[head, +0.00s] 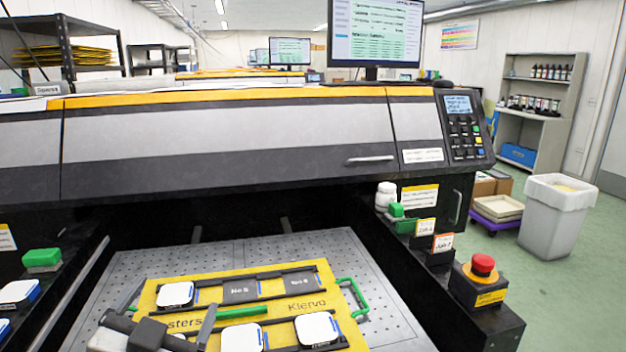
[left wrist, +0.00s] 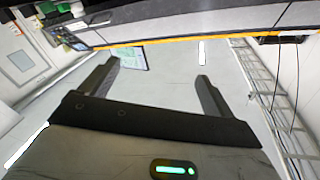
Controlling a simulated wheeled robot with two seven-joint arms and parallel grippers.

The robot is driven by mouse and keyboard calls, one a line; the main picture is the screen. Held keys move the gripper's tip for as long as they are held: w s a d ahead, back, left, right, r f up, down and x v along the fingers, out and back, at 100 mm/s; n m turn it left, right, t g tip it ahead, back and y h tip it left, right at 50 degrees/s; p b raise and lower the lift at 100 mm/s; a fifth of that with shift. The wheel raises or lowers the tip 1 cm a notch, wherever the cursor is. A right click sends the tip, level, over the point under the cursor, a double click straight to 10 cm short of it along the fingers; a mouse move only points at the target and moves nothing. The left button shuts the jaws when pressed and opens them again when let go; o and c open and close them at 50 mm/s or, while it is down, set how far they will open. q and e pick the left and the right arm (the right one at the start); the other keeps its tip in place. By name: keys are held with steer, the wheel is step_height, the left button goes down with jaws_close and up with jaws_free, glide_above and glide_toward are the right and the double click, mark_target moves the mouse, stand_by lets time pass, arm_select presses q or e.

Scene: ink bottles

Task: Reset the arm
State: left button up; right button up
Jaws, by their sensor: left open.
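My left gripper (head: 160,313) is at the bottom of the head view, in front of the near left part of the yellow jig board. Its two dark fingers are spread apart with nothing between them. The left wrist view shows the same open, empty gripper (left wrist: 158,70), with the machine's front edge and the room beyond its fingers. Part of my left arm hides the board's lower left area. My right gripper is in neither view.
The yellow jig board (head: 318,273) holds several white square pieces and lies on a perforated bed (head: 395,325) beneath the large printer (head: 230,130). A red emergency button (head: 483,264) stands at right. A white bin (head: 553,220) and a bottle shelf (head: 535,80) are farther right.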

arm_select(q)
steer(key=s+a+f+n+g+y, duration=0.1)
steer(key=s+f+g, duration=0.3)
steer(key=f, duration=0.3)
steer(key=s+a+f+n+g+y, duration=0.1)
steer(key=s+f+n+g, duration=0.1)
steer(key=s+f+g, duration=0.35)
steer(key=s+d+f+g+h, duration=0.15)
steer(key=s+f+g, duration=0.35)
steer(key=s+f, duration=0.55)
steer(key=w+d+f+t+h+b, duration=0.3)
steer(key=w+d+f+t+b, duration=0.2)
steer(key=f, duration=0.4)
steer(key=shift+w+d+t+h+b, duration=0.3)
steer(key=shift+d+t+b, duration=0.3)
steer(key=shift+t, duration=0.35)
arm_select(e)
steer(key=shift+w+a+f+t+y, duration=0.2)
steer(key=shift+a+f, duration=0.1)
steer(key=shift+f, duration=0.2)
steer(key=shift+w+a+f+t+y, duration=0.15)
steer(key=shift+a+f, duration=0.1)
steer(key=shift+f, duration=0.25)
